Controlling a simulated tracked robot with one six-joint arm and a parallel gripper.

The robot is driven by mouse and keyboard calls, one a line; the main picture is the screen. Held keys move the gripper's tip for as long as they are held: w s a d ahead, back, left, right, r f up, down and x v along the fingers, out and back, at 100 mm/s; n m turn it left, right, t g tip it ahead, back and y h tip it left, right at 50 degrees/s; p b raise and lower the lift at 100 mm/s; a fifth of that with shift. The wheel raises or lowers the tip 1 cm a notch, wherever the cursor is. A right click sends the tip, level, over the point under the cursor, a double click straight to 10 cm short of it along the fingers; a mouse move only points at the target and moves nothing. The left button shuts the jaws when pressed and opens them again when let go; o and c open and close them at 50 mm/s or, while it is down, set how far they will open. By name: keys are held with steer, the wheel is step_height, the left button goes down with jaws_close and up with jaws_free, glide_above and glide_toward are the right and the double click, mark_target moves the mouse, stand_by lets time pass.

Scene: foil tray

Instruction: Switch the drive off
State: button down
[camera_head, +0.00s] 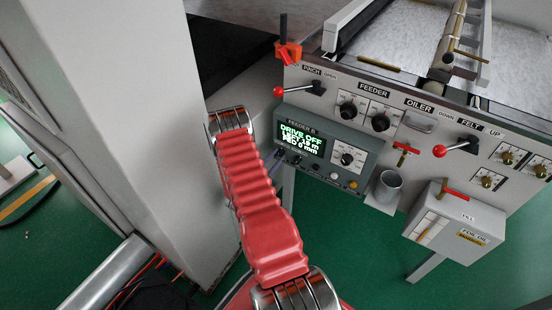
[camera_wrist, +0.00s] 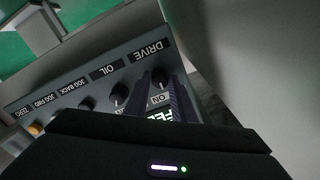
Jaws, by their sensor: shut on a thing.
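The grey feeder control box (camera_head: 345,140) hangs on the front of the machine. Its lit display (camera_head: 301,141) reads DRIVE OFF in green, with smaller lines below. In the wrist view, the picture is upside down and the DRIVE label (camera_wrist: 149,51) stands beside a dark knob (camera_wrist: 160,76). My gripper (camera_wrist: 161,84) has its two fingers on either side of this knob and is shut on it. An ON mark shows near the knob; the knob's pointer is hidden by the fingers. In the head view, my red arm reaches up to the left of the box.
Beside the drive knob is an OIL knob (camera_wrist: 118,93), then jog buttons. A metal cup (camera_head: 388,186) and a foil oil box (camera_head: 455,228) are at right. A grey cabinet (camera_head: 150,120) stands left.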

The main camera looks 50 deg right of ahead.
steer(key=n, duration=0.6)
steer(key=shift+s+f, duration=0.1)
steer(key=shift+n, duration=0.3)
steer(key=shift+a, duration=0.1)
steer(key=c, duration=1.5)
jaws_free()
steer(key=a, duration=0.9)
steer(key=s+a, duration=0.1)
steer(key=a, duration=0.3)
steer(key=shift+a, duration=0.35)
steer(key=shift+s, duration=0.1)
